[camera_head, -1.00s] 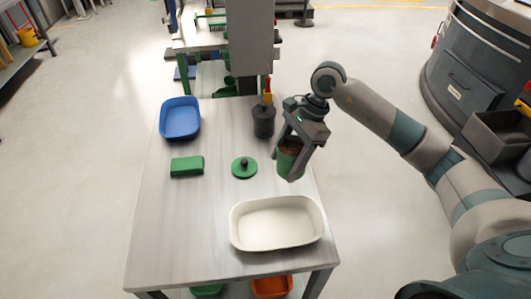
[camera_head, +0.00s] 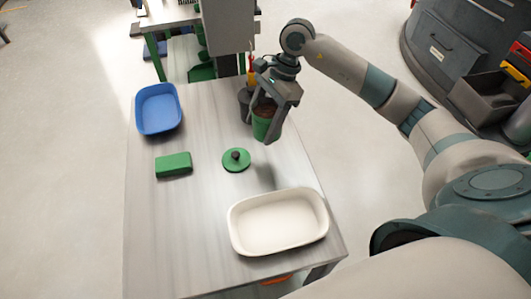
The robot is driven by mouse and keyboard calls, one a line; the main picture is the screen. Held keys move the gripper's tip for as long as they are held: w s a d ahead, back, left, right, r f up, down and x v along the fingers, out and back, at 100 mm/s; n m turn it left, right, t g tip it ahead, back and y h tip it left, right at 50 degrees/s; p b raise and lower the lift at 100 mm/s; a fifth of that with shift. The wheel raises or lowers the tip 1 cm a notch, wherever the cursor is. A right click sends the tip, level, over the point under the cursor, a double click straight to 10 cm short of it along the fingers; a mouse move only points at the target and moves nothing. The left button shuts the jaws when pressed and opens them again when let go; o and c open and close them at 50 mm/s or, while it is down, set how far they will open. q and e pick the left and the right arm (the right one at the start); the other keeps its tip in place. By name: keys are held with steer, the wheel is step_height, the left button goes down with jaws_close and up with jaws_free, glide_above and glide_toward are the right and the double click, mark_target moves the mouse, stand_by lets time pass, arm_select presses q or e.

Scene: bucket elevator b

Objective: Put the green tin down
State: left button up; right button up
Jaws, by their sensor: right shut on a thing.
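The green tin (camera_head: 262,125) has an open top with brown contents. My right gripper (camera_head: 271,126) is shut on it from above and the right. The tin is upright near the table's right edge, in front of a dark cup. A shadow on the table below suggests that it is held a little above the top, though I cannot tell the exact gap. A round green lid (camera_head: 236,160) with a dark knob lies on the table to the lower left of the tin. My left gripper is not in view.
The table (camera_head: 200,220) also holds a blue tray (camera_head: 159,108), a green block (camera_head: 173,165), a white tray (camera_head: 278,221) and a dark cup (camera_head: 244,104) with tools behind the tin. The table's middle and front left are bare. A grey column stands at the back.

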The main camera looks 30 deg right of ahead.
step_height(320, 180, down, 6)
steer(key=shift+r+p, duration=0.2)
steer(key=shift+p, duration=1.05)
steer(key=shift+f, duration=0.35)
step_height(320, 180, down, 2)
steer(key=shift+f+p, duration=0.25)
steer(key=shift+p, duration=0.45)
steer(key=shift+f, duration=0.6)
